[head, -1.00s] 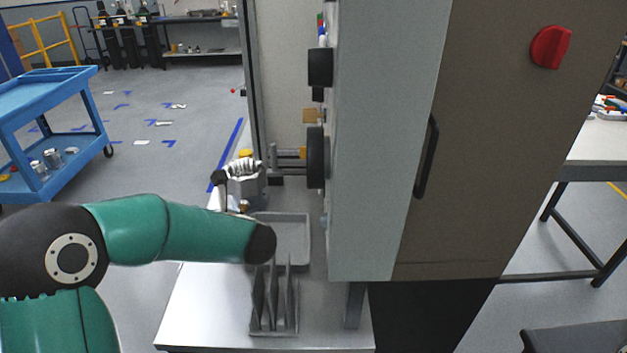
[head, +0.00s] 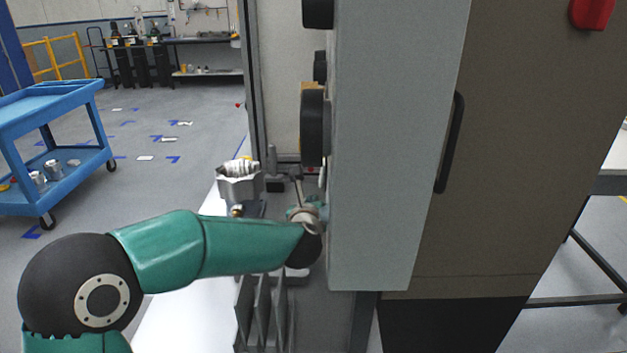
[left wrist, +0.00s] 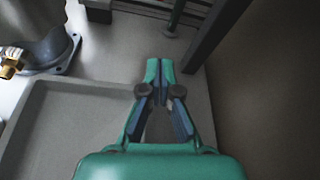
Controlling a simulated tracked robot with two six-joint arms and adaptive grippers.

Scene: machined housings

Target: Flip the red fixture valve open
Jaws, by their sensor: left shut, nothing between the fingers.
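I cannot make out a red fixture valve in either view. A grey metal housing (head: 240,182) stands on the bench in the head view, with a brass fitting (head: 237,210) at its lower front. In the left wrist view a grey part (left wrist: 45,50) with a brass fitting (left wrist: 12,63) is at the upper left. My left gripper (left wrist: 160,66) is shut and empty, its tips meeting above the grey floor to the right of a shallow tray (left wrist: 75,100). In the head view it is mostly hidden at the grey panel's edge. My right gripper is not in view.
The grey panel (head: 385,150) and brown cabinet door (head: 530,130) stand close on the right. Upright grey plates (head: 262,310) stand below my left arm. A dark upright bar (left wrist: 215,40) is right of my left gripper.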

